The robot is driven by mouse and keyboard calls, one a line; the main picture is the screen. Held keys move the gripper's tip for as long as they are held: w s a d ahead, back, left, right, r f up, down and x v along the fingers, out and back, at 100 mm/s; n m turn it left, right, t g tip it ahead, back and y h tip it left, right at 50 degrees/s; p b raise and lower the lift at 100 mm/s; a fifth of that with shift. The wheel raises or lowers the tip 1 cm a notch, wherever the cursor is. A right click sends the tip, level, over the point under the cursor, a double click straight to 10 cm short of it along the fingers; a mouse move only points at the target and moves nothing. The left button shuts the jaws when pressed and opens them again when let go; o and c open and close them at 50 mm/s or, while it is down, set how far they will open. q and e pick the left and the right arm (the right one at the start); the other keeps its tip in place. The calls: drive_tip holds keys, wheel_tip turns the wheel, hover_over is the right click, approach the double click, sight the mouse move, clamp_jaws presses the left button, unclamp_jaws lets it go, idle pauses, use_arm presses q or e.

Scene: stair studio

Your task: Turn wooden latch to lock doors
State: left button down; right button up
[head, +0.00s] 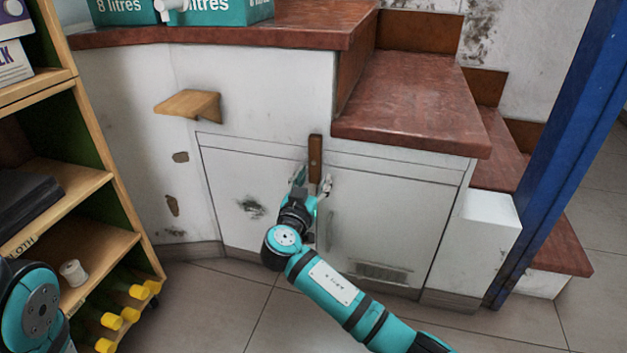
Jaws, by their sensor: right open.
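The wooden latch (315,157) is a narrow brown bar. It stands upright at the top of the seam between the two white cabinet doors, the left door (235,185) and the right door (395,225). Both doors look closed. My right gripper (312,183) is open at the latch's lower end, with one finger on each side of it. Whether the fingers touch the latch cannot be told. Part of the seam is hidden behind my right arm. My left arm shows only in part at the lower left edge, and its gripper is out of view.
A wooden shelf unit (112,190) stands at the left. Reddish stairs (410,100) rise at the right, beside a blue post (565,140). Tiled floor (210,310) lies clear in front.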

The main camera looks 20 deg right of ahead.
drive_tip(key=v, duration=1.1)
drive_tip(key=shift+s+a, duration=0.2)
drive_tip(key=shift+s, duration=0.05)
